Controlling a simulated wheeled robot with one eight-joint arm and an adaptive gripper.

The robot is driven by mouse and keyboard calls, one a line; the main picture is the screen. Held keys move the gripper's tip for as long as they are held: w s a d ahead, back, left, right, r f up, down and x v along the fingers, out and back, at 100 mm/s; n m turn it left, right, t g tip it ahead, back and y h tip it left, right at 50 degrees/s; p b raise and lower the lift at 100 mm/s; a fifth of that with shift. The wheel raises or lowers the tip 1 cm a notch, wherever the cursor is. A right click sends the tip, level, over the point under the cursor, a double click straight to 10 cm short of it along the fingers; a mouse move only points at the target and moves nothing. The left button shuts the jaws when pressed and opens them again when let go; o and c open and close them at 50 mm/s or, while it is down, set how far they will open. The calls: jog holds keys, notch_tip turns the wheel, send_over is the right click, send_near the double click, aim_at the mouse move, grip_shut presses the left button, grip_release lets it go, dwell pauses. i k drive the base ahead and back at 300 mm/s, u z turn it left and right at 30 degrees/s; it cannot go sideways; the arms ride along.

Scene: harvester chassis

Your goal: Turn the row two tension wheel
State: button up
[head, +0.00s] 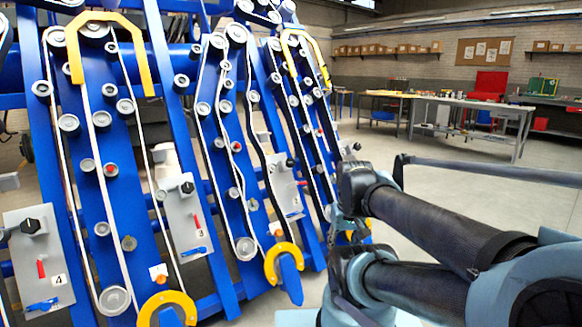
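A light grey plate (283,190) marked 2 is fixed to the blue harvester frame right of centre. At its upper right is a black knob (290,162), which looks like the row two tension wheel. A small red handle and a blue handle (296,217) also sit on this plate. My dark arm links come in from the right, and their near ends stand to the right of the plate. My gripper cannot be made out; the plate and knob are not covered by my arm.
Similar plates marked 3 (183,215) and 4 (40,258) stand to the left. Yellow curved guards (284,262) stick out low at the front. Belts and rollers run up the blue frame (130,180). A workbench (475,104) stands far back right; grey floor between is open.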

aim_at(290, 162)
jog(key=z, duration=0.05)
jog(key=k, duration=0.5)
jog(key=u, duration=0.6)
jog(key=i, duration=1.55)
jog(key=z, duration=0.6)
